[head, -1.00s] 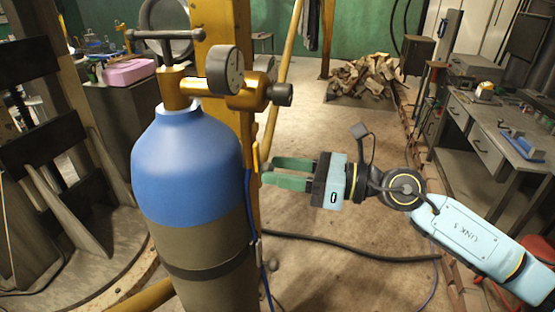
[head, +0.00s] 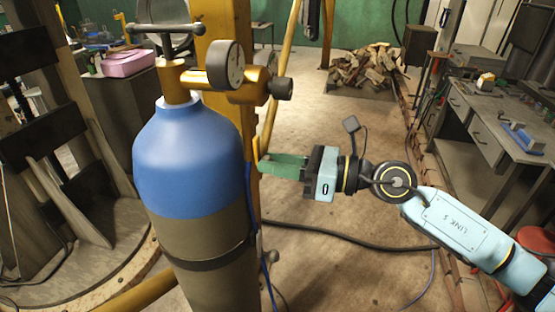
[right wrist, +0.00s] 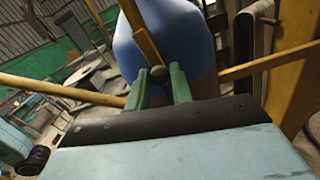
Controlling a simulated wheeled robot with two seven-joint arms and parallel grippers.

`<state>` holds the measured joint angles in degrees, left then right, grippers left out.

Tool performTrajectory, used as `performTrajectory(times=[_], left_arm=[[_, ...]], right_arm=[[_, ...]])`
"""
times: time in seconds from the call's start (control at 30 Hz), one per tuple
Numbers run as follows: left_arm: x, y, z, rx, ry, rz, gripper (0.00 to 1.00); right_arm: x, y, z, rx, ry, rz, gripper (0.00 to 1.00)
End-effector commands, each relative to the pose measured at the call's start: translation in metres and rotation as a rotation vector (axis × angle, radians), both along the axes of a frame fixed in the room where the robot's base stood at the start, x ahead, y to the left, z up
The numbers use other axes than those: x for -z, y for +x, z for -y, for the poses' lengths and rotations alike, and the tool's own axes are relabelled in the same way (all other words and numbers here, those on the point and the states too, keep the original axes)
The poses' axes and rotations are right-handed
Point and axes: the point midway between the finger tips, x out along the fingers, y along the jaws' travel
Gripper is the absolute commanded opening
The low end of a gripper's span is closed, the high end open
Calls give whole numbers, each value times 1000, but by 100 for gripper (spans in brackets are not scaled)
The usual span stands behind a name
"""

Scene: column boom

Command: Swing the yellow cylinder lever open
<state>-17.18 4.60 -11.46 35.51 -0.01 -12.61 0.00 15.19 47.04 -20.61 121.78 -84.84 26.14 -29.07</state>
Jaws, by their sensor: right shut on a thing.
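The blue-topped cylinder (head: 187,150) stands upright left of centre in the head view; its blue body also fills the upper middle of the right wrist view (right wrist: 180,28). The yellow lever (head: 256,150) shows as a short upright strip at the cylinder's right side. In the right wrist view the lever (right wrist: 141,35) runs down to a dark ball end (right wrist: 159,74). My right gripper (head: 268,164) reaches in from the right, its green fingers (right wrist: 159,86) shut on the lever at the ball end. My left gripper is not in view.
A yellow post (head: 222,25) stands behind the cylinder. A gauge (head: 226,66) and brass valve sit on top. A black hose (head: 350,240) crosses the floor below my right arm. A workbench (head: 505,130) stands at right, with firewood (head: 366,68) at the back.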

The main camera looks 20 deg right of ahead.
Motion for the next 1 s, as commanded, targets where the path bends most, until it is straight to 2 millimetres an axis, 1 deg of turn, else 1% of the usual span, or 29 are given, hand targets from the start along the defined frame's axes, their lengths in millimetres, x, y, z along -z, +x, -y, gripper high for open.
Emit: performTrajectory(times=[0.03, 0.17, 0.47, 0.5, 0.63, 0.67, 0.9, 1.0], left_arm=[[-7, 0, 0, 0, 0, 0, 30], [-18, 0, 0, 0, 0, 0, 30], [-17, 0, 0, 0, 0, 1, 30], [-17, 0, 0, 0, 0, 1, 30], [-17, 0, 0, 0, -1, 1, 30], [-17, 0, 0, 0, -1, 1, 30], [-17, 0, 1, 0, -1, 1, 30], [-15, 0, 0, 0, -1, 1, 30]], right_arm=[[-2, -1, -1, -1, 12, -22, 0], [-2, -3, -2, 0, 49, -76, 0], [0, -4, -3, 0, 61, -90, 0], [0, -4, -3, 0, 61, -90, 25], [0, -4, -3, 0, 61, -90, 42], [0, -4, -3, 0, 60, -89, 45], [0, -4, -3, 0, 60, -89, 45], [1, -6, 0, 0, 60, -90, 45]])
